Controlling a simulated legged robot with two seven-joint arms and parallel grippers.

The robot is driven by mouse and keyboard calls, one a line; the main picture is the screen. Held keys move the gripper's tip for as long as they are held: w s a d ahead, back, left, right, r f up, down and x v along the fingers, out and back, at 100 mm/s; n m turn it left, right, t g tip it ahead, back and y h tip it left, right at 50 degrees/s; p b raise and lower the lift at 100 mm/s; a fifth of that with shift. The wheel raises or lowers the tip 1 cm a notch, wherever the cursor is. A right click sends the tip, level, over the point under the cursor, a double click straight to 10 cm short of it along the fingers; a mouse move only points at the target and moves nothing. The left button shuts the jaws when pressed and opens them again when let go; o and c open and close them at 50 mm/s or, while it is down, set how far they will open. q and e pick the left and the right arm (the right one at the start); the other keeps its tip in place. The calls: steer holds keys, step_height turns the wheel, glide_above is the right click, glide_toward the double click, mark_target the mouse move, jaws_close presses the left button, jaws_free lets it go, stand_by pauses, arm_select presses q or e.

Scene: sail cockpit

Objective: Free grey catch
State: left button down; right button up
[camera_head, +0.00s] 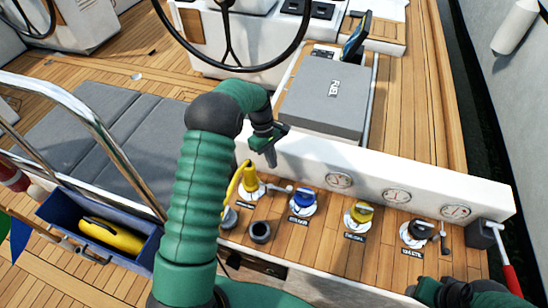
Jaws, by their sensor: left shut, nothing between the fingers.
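My left gripper (270,156) is shut and empty. It hangs above the near side of the white ledge, close to the grey box (325,97), and touches nothing that I can see. No part is plainly marked as the grey catch. A small grey block (480,234) with a metal lever and red handle (512,280) sits at the ledge's right end. Small dark grey round fittings (260,232) stand on the wooden deck strip below my left gripper. Part of my right arm shows at the bottom right; its fingers cannot be made out.
Yellow (251,183), blue (303,198), second yellow (361,212) and black (419,229) knobs line the deck strip (330,235), before the white ledge with round gauges (397,196). A blue bin (150,240) holds a yellow item. A steel rail (110,135) and steering wheel (240,66) stand beyond.

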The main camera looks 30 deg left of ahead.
arm_select(q)
steer(key=s+d+f+p, duration=0.1)
steer(key=d+f, duration=0.4)
steer(key=shift+d+f, duration=0.15)
steer(key=shift+d, duration=0.05)
steer(key=shift+a+f, duration=0.1)
steer(key=shift+a, duration=0.1)
steer(key=shift+s, duration=0.1)
steer(key=shift+s+d+m+p, duration=0.1)
steer(key=shift+d+m+p, duration=0.15)
steer(key=shift+m, duration=0.25)
